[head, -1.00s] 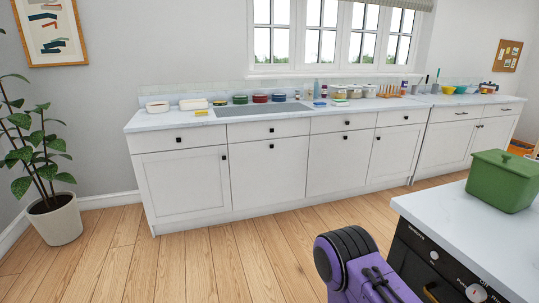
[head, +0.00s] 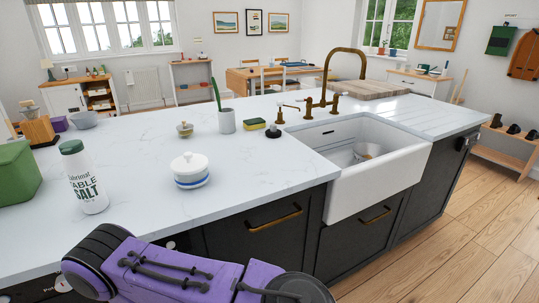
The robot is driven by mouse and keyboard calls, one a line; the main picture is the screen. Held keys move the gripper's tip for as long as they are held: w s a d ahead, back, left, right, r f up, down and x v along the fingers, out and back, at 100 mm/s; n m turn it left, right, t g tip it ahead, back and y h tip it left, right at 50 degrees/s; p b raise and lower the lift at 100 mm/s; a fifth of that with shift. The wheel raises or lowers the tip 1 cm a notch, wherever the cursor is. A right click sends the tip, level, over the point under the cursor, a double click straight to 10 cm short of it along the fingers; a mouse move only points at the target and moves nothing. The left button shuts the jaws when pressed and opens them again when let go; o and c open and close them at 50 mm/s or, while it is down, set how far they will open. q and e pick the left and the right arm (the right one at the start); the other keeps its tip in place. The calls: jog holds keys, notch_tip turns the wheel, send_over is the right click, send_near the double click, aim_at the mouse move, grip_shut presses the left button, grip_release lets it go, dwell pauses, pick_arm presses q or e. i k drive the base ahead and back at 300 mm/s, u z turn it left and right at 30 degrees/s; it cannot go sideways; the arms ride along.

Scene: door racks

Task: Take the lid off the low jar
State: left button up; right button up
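A low, round white jar with blue bands (head: 191,178) stands on the white marble counter (head: 262,172) near its front edge. Its white lid (head: 189,162), topped by a small round knob, sits on the jar. A purple and black link of my own arm crosses the bottom of the head view, in front of the counter. Neither of my grippers shows, so how they stand to the jar cannot be seen.
A salt container (head: 84,179) and a green box (head: 16,172) stand left of the jar. A small knobbed pot or lid (head: 184,129), a white holder (head: 226,121) and a sponge (head: 254,124) are behind. The sink (head: 368,160) is right, with a brass tap (head: 325,96).

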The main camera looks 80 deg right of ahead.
aim_at(190, 163)
jog(key=z, duration=2.15)
